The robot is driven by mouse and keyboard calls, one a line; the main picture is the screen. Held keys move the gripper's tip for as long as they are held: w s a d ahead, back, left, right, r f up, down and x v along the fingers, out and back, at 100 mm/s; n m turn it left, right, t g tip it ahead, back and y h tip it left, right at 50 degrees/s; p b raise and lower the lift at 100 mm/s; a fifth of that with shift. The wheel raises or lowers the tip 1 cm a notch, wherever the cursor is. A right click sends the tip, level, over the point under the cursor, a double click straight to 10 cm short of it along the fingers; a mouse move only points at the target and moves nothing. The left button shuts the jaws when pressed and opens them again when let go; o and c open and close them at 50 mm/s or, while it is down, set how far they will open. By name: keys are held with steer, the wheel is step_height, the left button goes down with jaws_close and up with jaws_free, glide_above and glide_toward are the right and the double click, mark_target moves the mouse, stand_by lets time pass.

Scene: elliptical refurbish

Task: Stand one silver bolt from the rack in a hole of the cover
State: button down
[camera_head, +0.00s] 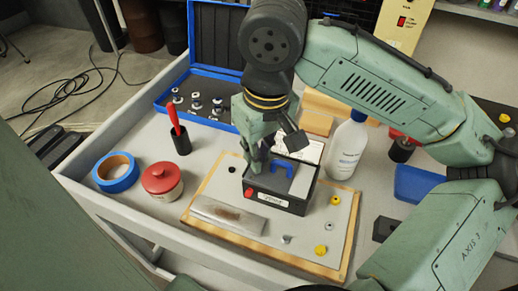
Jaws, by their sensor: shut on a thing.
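My gripper (270,153) is low over the left rear part of a black box (293,206) with a blue handle (283,178). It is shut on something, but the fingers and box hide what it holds. Several silver bolts or similar fittings (196,101) stand in the open blue case (222,126) at the back left. On the wood-edged board (343,254) lie a flat silver plate (228,215) and small silver pieces (287,239). I cannot tell for certain which part is the cover, and no hole is clear.
Yellow pieces (320,250) lie at the board's right. A white bottle (347,150) stands behind right. Left are a red-lidded jar (161,179), blue tape roll (115,172) and black holder with a red-handled tool (180,140). Bare table shows between jar and board.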

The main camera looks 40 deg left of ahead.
steer(key=c, duration=1.6)
jaws_free()
steer(key=shift+o, duration=0.2)
step_height(320, 180, up, 12)
steer(key=d, duration=0.1)
steer(key=shift+s+d, duration=0.2)
steer(key=shift+s, duration=0.05)
steer(key=shift+f, duration=0.1)
